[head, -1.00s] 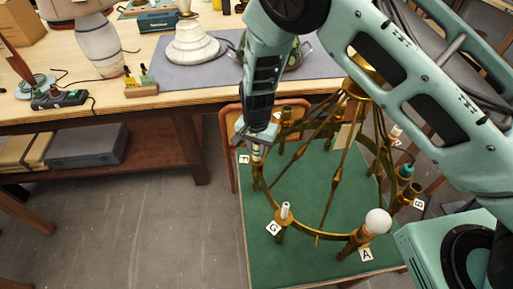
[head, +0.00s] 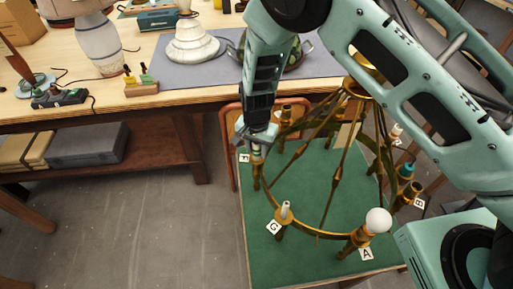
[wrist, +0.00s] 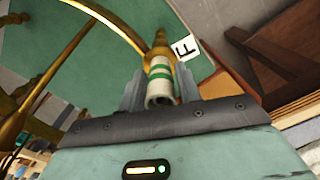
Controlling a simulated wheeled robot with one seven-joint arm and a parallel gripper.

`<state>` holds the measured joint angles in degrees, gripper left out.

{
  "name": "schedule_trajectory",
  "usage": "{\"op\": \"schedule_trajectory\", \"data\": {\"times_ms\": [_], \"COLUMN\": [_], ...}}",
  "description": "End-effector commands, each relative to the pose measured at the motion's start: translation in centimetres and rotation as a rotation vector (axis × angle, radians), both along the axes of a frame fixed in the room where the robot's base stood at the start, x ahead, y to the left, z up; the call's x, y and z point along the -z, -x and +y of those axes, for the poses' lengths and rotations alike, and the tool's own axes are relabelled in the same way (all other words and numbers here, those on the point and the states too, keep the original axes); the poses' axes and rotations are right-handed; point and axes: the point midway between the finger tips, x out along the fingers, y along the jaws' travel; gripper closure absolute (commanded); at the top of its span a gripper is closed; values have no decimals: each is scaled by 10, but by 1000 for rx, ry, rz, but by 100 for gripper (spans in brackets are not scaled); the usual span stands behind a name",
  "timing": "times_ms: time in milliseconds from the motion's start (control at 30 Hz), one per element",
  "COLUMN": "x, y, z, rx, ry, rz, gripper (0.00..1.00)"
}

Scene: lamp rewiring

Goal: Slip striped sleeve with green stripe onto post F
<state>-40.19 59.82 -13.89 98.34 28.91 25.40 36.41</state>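The striped sleeve (wrist: 160,82), white with green bands, sits between the fingers of my gripper (wrist: 162,88) in the wrist view. The fingers appear closed on its sides. Its far end meets the brass of post F (wrist: 160,46), in line with it; how far it is over the post is hidden. The F tag (wrist: 185,48) is beside the post. In the head view my gripper (head: 257,144) points down over post F (head: 256,180) at the left of the brass ring, and a little of the sleeve (head: 257,152) shows below the fingers.
The brass chandelier frame (head: 320,234) stands on a green mat (head: 320,262). Post G (head: 282,228) carries a white sleeve, and post A (head: 360,240) a white bulb. A teal piece (head: 406,171) is near post B (head: 406,197). A workbench (head: 110,108) is behind.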

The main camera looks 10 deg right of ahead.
Motion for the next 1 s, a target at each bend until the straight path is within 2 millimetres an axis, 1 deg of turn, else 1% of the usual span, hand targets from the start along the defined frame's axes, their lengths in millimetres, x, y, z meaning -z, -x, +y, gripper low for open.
{"op": "schedule_trajectory", "data": {"times_ms": [333, 467, 567, 667, 1000], "x": [-1, -9, -22, -42, -121], "y": [0, -1, -1, -1, -1], "z": [0, 1, 1, 1, 1], "rx": [0, -1, -1, -1, -2], "ry": [0, -1, -4, -3, -4], "rz": [0, -2, -3, -4, -5], "gripper": [51, 51, 51, 51, 51]}}
